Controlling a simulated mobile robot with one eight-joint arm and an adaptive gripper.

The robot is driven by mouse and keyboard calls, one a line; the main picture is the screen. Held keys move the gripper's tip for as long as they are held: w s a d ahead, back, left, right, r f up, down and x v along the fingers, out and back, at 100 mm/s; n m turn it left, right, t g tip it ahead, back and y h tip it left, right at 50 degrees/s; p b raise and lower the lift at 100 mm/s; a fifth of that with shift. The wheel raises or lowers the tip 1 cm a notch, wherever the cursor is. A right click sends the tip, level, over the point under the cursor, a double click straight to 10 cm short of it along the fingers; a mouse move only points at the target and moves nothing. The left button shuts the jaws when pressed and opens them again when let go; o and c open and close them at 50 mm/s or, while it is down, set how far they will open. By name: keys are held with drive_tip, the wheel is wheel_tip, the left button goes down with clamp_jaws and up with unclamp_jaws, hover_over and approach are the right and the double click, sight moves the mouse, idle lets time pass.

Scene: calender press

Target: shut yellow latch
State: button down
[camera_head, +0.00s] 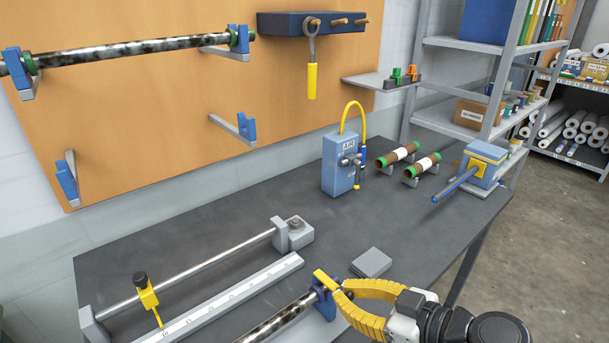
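A small yellow latch (323,279) sits on top of a blue bracket (325,303) near the front edge of the bench, and it looks tilted. The bracket carries the end of a dark mottled roller (275,325) that runs off the bottom of the view. My gripper (341,290) comes in from the lower right. Its yellow fingers converge at the latch's right end, with a gap between them farther back. The tips overlap the latch in this view, so I cannot tell whether they touch or grip it.
A grey block (371,262) lies on the bench just behind my gripper. A white ruled bar (235,297) and a metal rod with a yellow-handled slider (147,292) lie to the left. A blue air box (338,165) stands behind. The bench middle is clear.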

drive_tip(key=shift+s+f, duration=0.1)
drive_tip(key=shift+f, duration=0.2)
idle(0.4)
drive_tip(key=c, duration=1.5)
unclamp_jaws()
drive_tip(key=shift+s+d+r, duration=0.1)
drive_tip(key=shift+d+r, duration=0.05)
drive_tip(key=shift+d, duration=0.05)
drive_tip(key=shift+v, duration=3.5)
